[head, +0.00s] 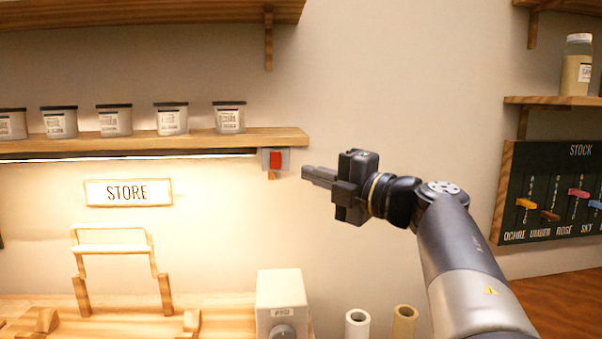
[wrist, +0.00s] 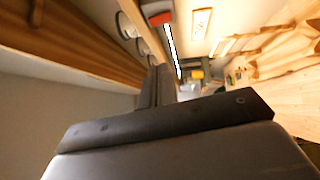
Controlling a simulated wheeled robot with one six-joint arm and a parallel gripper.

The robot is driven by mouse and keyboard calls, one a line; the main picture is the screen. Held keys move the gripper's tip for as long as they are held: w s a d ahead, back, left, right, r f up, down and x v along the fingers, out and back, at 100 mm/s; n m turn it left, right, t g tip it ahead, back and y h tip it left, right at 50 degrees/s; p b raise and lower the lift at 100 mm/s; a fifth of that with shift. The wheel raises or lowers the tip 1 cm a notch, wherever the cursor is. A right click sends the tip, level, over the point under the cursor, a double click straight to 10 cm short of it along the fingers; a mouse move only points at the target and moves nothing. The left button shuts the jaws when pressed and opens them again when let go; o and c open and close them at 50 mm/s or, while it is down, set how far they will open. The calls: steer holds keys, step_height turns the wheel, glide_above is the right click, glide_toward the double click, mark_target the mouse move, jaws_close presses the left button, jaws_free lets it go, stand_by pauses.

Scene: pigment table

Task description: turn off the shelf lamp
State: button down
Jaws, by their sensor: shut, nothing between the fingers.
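The shelf lamp (head: 130,156) is a lit strip under the left wall shelf, and it glows on the wall below. It also shows as a bright white line in the wrist view (wrist: 172,50). Its red switch (head: 275,159) sits on a pale plate at the strip's right end, and it shows at the top of the wrist view (wrist: 160,18). My gripper (head: 306,173) is shut and empty, just to the right of the switch and slightly lower, pointing left at it. A small gap shows between the fingertips and the switch plate in the head view.
Several lidded jars (head: 170,118) stand on the shelf (head: 240,137) above the lamp. A STORE sign (head: 128,193) hangs below it. A white box with a dial (head: 281,300) and two rolls (head: 357,323) stand below my arm. A STOCK board (head: 560,190) hangs at right.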

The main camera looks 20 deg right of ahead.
mark_target(270, 154)
steer(key=x, duration=0.2)
steer(key=d+p+x, duration=0.1)
steer(key=x, duration=0.2)
steer(key=w+x, duration=0.1)
steer(key=x, duration=0.2)
steer(key=shift+w+p, duration=0.1)
steer(key=shift+p, duration=0.2)
steer(key=shift+w+d+r, duration=0.15)
steer(key=shift+w+d, duration=0.05)
steer(key=shift+w, duration=0.6)
